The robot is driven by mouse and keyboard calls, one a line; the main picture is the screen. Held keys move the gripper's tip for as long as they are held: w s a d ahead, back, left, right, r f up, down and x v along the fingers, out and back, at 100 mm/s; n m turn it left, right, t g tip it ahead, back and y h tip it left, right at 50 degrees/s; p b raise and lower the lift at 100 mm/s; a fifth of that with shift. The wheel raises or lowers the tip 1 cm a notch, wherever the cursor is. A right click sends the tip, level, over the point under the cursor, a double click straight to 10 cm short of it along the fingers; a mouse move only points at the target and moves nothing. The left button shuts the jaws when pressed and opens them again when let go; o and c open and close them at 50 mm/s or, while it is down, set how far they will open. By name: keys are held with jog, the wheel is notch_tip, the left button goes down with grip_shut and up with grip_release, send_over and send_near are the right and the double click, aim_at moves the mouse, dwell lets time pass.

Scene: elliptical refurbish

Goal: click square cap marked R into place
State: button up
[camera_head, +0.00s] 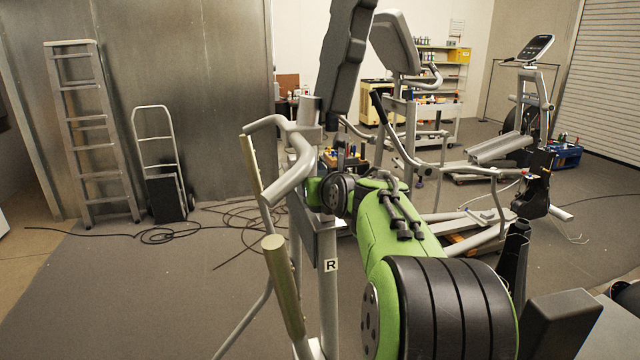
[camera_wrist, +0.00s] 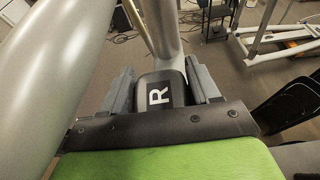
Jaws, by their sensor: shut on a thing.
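The black square cap (camera_wrist: 179,92) shows in the wrist view with a white R label turned sideways on its face. My gripper (camera_wrist: 162,86) is shut on the cap, one grey jaw on each side. A silver tube (camera_wrist: 165,38) rises just beyond the cap; I cannot tell whether they touch. In the head view, a white R label (camera_head: 331,265) is on the upright post (camera_head: 327,295) of the nearest elliptical machine. My green wrist is beside the upper part of that post. The gripper jaws and the held cap are hidden there.
The machine's curved handlebar (camera_head: 285,170) and a pale grip (camera_head: 284,285) are close left of my arm. A wide grey tube (camera_wrist: 50,75) fills the wrist view's left side. A ladder (camera_head: 92,130) and hand truck (camera_head: 160,165) stand far left. Cables (camera_head: 225,215) lie on the floor.

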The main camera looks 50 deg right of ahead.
jog(key=shift+d+r+h, duration=0.2)
jog(key=shift+r+h, duration=0.1)
jog(key=shift+r, duration=0.35)
dwell(0.7)
jog(key=shift+s+d, duration=0.2)
jog(key=shift+s, duration=0.05)
jog(key=shift+f, duration=0.2)
jog(key=shift+a+p, duration=0.2)
jog(key=shift+p, duration=0.2)
jog(key=shift+f+b, duration=0.5)
jog(key=shift+f, duration=0.95)
dwell(4.3)
